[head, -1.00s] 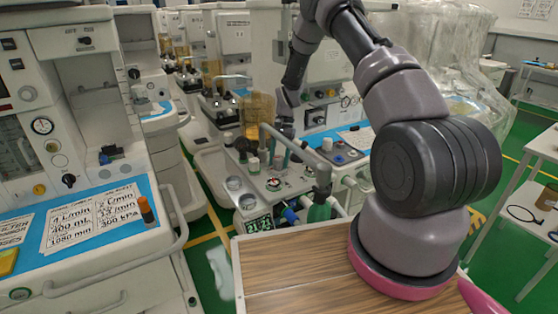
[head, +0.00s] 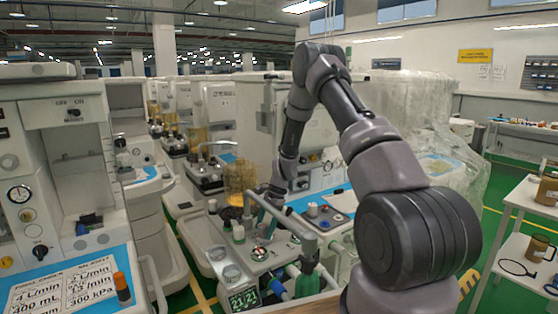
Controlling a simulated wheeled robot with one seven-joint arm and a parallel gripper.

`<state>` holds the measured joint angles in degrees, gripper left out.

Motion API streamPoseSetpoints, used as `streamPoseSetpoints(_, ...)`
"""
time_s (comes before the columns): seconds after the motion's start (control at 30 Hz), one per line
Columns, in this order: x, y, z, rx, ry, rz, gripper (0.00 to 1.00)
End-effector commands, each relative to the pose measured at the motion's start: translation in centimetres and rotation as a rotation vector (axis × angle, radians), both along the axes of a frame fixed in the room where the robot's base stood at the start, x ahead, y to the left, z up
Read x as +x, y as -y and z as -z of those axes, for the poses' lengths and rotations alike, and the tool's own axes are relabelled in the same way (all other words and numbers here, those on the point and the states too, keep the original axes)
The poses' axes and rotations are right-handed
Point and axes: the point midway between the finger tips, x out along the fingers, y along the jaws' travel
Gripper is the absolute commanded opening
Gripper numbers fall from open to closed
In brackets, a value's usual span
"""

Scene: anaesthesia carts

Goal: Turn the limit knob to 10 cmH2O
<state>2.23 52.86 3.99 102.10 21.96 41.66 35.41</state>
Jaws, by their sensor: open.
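My gripper (head: 268,203) hangs at the end of my arm over the front cart's top (head: 283,262), beside the amber canister. It is small and partly hidden by the grey pipe, so its fingertips are hard to make out. A small round part with red and white on it (head: 259,252) sits on the cart top below and in front of my gripper. I cannot tell whether this is the limit knob, and no scale or 10 cmH2O mark is readable. I see no contact between my gripper and a knob.
A grey bent pipe (head: 290,217) with a green part (head: 309,250) rises close to my gripper. An amber canister (head: 238,180) stands behind. A green-digit display (head: 244,299) is at the cart's front. Another cart (head: 60,190) stands left, a white shelf (head: 530,215) right.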

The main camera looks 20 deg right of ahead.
Motion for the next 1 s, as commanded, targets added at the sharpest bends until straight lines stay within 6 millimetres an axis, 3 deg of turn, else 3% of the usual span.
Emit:
streamPoseSetpoints(0.27,-0.3,0.1,-0.1,-0.001,-0.001,0.453,0.86)
streamPoseSetpoints(0.83,-0.7,4.2,-10.6,0.0,0.006,0.429,0.86)
streamPoseSetpoints(1.0,-1.3,4.0,-13.9,-0.003,0.069,0.352,0.86)
